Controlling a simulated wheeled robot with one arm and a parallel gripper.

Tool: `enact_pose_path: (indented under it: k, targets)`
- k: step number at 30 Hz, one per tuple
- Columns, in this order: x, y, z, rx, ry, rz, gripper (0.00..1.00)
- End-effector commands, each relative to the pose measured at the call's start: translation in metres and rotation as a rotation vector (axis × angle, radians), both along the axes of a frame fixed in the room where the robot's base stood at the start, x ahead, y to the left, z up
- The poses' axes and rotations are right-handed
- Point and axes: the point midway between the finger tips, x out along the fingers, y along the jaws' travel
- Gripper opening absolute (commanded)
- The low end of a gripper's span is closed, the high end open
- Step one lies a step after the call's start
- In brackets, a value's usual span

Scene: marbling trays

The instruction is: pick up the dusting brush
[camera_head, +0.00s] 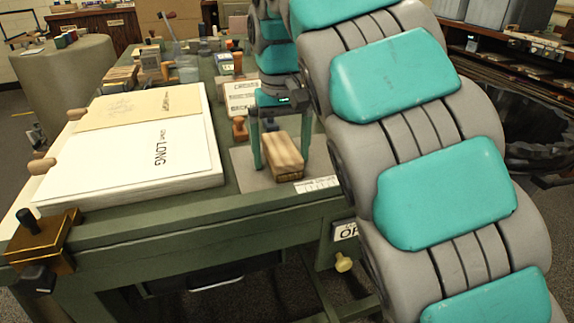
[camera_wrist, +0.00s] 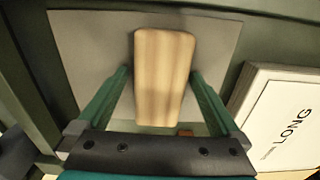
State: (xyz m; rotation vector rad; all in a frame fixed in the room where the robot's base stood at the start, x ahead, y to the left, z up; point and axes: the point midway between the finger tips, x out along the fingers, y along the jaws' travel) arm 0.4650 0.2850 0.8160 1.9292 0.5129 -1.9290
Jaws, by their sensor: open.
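The dusting brush appears to be the light wooden block (camera_head: 283,152) with a darker lower edge, on a grey mat (camera_head: 248,176) near the table's front edge. No bristles can be made out. It also shows lengthwise in the wrist view (camera_wrist: 163,75). My gripper (camera_head: 281,160) is open, pointing down over the block, with one green finger on each side. In the wrist view, my gripper (camera_wrist: 161,72) has its fingertips close beside the block's long sides. I cannot tell whether either finger touches it.
A thick white paper stack (camera_head: 130,165) marked "LONG" lies left of the mat. A small stamp (camera_head: 240,130) with a brown handle stands behind the block. A printed card (camera_head: 238,98) is farther back, with several small tools. A brass clamp (camera_head: 45,243) sits at the front left corner.

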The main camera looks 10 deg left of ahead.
Motion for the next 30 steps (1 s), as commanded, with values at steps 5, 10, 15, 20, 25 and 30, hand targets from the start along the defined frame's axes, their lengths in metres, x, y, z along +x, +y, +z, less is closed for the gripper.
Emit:
enact_pose_path:
  k: [5,10,15,20,25,30]
  targets:
    - [0.0,-0.0001,0.0012,0.0,0.0,0.0,1.0]
    - [-0.0001,-0.0003,0.0012,0.0,0.0,0.0,0.81]
    - [-0.0001,-0.0003,0.0012,0.0,0.0,0.0,0.62]
    - [-0.0002,-0.0003,0.0012,0.0,0.0,0.0,0.44]
    - [-0.0002,-0.0003,0.0011,0.0,0.0,0.0,0.25]
    - [0.0,-0.0004,0.0012,0.0,0.0,0.0,0.12]
